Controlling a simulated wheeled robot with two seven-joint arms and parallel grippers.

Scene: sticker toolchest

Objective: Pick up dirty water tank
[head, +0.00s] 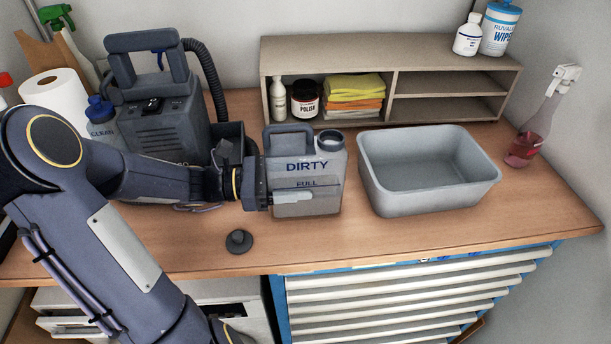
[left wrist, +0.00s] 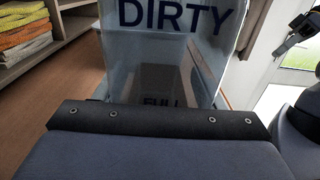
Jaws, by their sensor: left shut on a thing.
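The dirty water tank (head: 312,165) is a clear grey container marked DIRTY and FULL, with a dark handle at top left and an open round neck at top right. It stands upright between the grey machine and the basin. My left gripper (head: 292,197) comes from the left and is shut on the tank's lower body. The tank (left wrist: 175,50) fills the upper middle of the left wrist view, above my gripper. Whether its base touches the worktop cannot be told. A dark round cap (head: 239,241) lies on the worktop in front.
A grey basin (head: 428,195) stands just right of the tank. The grey machine (head: 160,125) with a hose stands behind my left arm. A shelf (head: 440,55) with cloths is at the back. A pink spray bottle (head: 530,140) is at right. The worktop's front strip is mostly clear.

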